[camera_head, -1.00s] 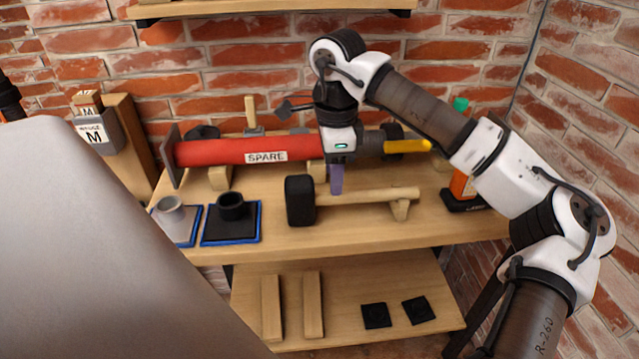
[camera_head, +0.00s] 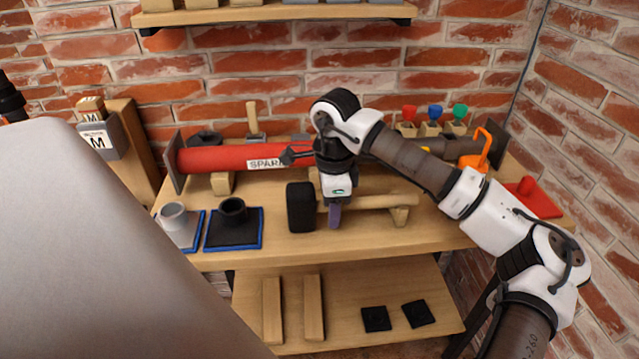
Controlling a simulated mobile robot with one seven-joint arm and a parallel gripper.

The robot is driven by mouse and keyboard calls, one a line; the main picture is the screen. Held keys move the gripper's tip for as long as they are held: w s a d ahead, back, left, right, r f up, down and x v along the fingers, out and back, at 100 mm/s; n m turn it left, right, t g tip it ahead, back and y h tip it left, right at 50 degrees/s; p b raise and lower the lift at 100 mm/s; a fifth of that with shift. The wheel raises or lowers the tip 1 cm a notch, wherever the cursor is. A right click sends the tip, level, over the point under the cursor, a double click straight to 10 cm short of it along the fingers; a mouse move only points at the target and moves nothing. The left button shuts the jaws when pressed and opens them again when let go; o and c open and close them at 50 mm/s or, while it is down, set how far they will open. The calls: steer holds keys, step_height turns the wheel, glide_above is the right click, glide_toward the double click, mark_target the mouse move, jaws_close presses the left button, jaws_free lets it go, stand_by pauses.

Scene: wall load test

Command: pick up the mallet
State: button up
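The mallet lies on the workbench, with its black block head (camera_head: 301,207) at the left and its pale wooden handle (camera_head: 372,202) running right. The handle's right part rests on a small wooden support (camera_head: 400,215). My gripper (camera_head: 334,216) points down at the handle, just right of the head. Its purple finger overlaps the handle in the picture and hides a short piece of it. Only one finger shows clearly, so I cannot tell whether the gripper is open, shut or touching the handle.
A red tube marked SPARE (camera_head: 225,158) lies behind the mallet, partly hidden by my arm. Two pads with short cups, one grey (camera_head: 174,217) and one black (camera_head: 233,212), sit at left. An orange hooked thing (camera_head: 480,150) and a red block (camera_head: 533,196) are at right.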

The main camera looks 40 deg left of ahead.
jaws_close()
steer(key=shift+r, duration=0.15)
step_height(320, 180, up, 20)
steer(key=b, duration=0.1)
stand_by(0.4)
